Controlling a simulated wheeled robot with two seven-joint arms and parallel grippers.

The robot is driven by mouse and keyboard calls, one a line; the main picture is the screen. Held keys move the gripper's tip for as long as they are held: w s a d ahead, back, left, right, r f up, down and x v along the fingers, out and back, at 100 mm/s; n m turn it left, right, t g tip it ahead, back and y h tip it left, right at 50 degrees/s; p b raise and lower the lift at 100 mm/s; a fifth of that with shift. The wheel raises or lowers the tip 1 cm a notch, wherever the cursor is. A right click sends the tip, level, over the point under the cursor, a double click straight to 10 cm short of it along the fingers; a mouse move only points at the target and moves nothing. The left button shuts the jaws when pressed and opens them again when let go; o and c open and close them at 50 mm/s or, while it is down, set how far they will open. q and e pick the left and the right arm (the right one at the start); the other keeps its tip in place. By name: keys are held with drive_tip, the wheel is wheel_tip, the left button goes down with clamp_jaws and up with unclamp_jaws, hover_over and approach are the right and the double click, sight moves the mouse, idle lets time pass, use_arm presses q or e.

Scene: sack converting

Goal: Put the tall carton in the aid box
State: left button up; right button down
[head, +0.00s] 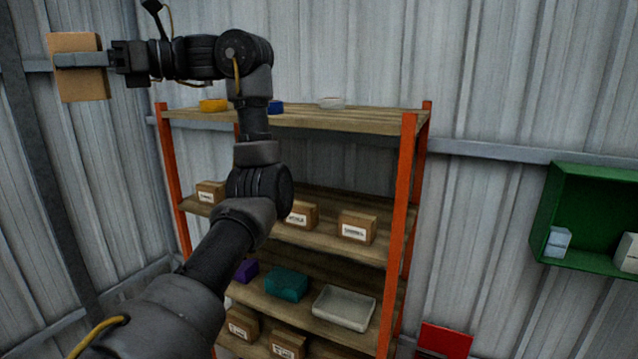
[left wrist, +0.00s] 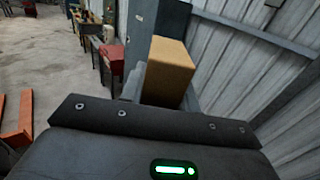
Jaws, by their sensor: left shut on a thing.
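The tall carton (head: 78,68) is a plain brown upright box at the upper left of the head view. My left gripper (head: 82,61) is shut on it and holds it in the air, left of the shelf rack. The carton (left wrist: 168,70) also shows in the left wrist view, beyond the gripper's dark body. The green aid box (head: 592,215) is on the wall at the right of the head view, open at the front, with small pale boxes inside; its right part is cut off by the frame. My right gripper is not in view.
A shelf rack (head: 400,190) with orange posts stands between the carton and the aid box, holding labelled boxes, bins and a pale tray (head: 344,308). A red box (head: 445,340) is low at the right. Corrugated metal walls (head: 480,80) close off the back.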

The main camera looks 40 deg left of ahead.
use_arm(q)
drive_tip(key=w+d+f+m+t+y, duration=0.45)
drive_tip(key=w+f+t, duration=0.2)
drive_tip(key=w, duration=0.25)
drive_tip(key=w+d+f+m+t+y, duration=0.3)
drive_tip(key=w+d+f+m+t, duration=0.2)
drive_tip(key=w+f, duration=0.3)
drive_tip(key=w+d+f+m+t+y, duration=0.4)
drive_tip(key=w+f+t, duration=0.15)
drive_tip(key=w, duration=0.55)
drive_tip(key=s+d+f+m+t+h, duration=0.1)
drive_tip(key=d+f+m+t+h, duration=0.35)
drive_tip(key=f, duration=0.55)
drive_tip(key=s+d+f+m+t+h, duration=0.1)
drive_tip(key=d+f+m+t+h, duration=0.35)
drive_tip(key=f, duration=0.55)
drive_tip(key=s+d+f+m+t+h, duration=0.1)
drive_tip(key=d+f+m+t+h, duration=0.1)
drive_tip(key=d+f+m+t, duration=0.65)
drive_tip(key=d+f+n+g+y, duration=0.2)
drive_tip(key=d+f+n, duration=0.25)
drive_tip(key=d, duration=0.55)
wheel_tip(320, 180, down, 11)
drive_tip(key=b, duration=1.1)
drive_tip(key=shift+w+r+n, duration=0.15)
drive_tip(key=shift+w+n, duration=0.05)
drive_tip(key=shift+n, duration=0.15)
drive_tip(key=shift+a+h, duration=0.1)
drive_tip(key=shift+h, duration=0.15)
